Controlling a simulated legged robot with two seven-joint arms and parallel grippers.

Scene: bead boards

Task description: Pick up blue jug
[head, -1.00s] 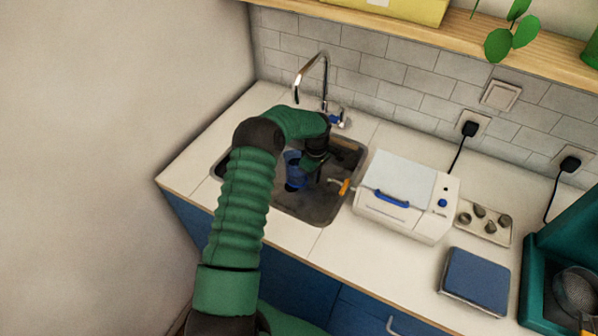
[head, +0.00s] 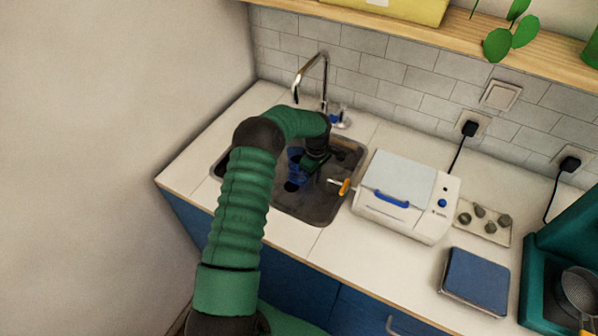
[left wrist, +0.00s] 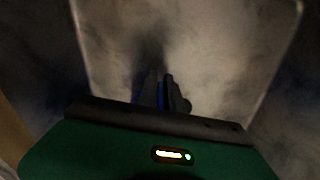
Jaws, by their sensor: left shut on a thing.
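The blue jug (head: 295,172) is in the sink, partly hidden behind my left arm and gripper in the head view. My left gripper (head: 312,165) reaches down into the sink at the jug. In the left wrist view, the dark fingers of my left gripper (left wrist: 165,92) are close together with a thin strip of blue (left wrist: 160,95) between them, so it is shut on the jug. Most of the jug is hidden in that view. My right gripper is not in view.
The metal sink (head: 310,208) has a tall tap (head: 323,75) behind it. An orange-handled thing (head: 344,187) sits at the sink's right side. A white appliance (head: 400,205) stands right of the sink. A blue box (head: 474,278) lies farther right.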

